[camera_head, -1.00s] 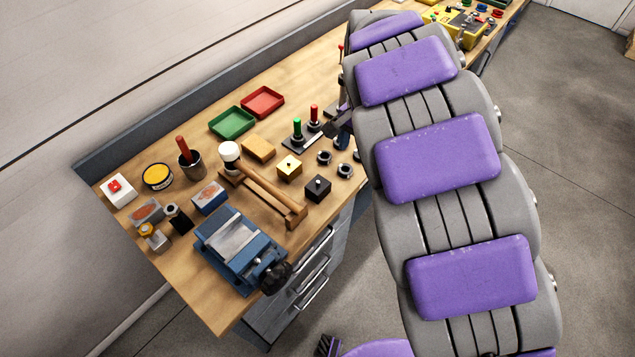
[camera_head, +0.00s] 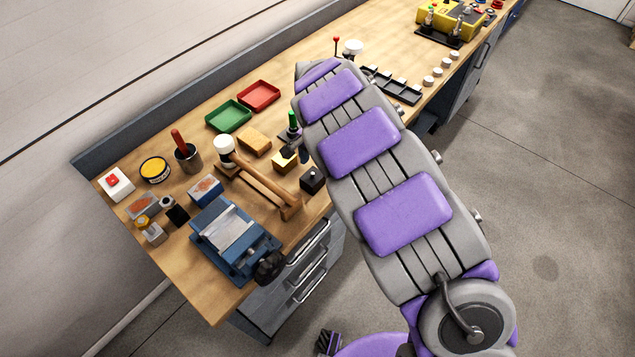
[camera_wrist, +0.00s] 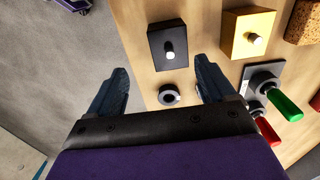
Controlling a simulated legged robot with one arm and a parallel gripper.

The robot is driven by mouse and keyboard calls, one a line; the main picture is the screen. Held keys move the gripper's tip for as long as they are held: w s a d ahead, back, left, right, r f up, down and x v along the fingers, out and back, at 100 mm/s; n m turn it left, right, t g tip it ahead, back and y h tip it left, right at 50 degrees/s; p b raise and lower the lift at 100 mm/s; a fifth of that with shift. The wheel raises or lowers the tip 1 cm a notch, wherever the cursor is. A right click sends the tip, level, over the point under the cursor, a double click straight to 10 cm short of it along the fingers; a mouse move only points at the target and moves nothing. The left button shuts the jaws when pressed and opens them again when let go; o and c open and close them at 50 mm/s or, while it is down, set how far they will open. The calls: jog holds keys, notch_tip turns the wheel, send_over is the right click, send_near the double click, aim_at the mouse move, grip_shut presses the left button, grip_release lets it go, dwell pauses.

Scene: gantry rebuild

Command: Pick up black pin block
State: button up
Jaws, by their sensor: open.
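The black pin block (camera_head: 312,180) is a small dark cube with a light pin on top, standing near the front edge of the wooden bench. It also shows in the wrist view (camera_wrist: 168,46), upright, beyond my fingertips and roughly between their lines, nearer the right one. My gripper (camera_wrist: 160,84) is open and empty, with a dark finger on each side. In the head view only a dark part of my gripper (camera_head: 297,152) shows at the end of my arm, above the yellow block (camera_head: 284,162).
The yellow pin block (camera_wrist: 248,34) stands right of the black one. A metal nut (camera_wrist: 169,95) lies between my fingers' lines. Green (camera_wrist: 283,106) and red (camera_wrist: 268,131) handles stand close to my right finger. A wooden mallet (camera_head: 268,190) and blue vise (camera_head: 232,240) lie left.

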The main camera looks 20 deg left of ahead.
aim_at(315, 176)
jog(key=a+f, duration=0.1)
jog(key=f, duration=0.1)
jog(key=a+f, duration=0.1)
jog(key=a, duration=0.1)
jog(key=shift+f+b, duration=0.3)
jog(key=shift+f, duration=0.1)
jog(key=d+f, duration=0.1)
jog(key=d+f+b, duration=0.1)
jog(key=f, duration=0.1)
jog(key=shift+w+f, duration=0.1)
jog(key=shift+d+f, duration=0.15)
jog(key=shift+d, duration=0.05)
jog(key=shift+a, duration=0.15)
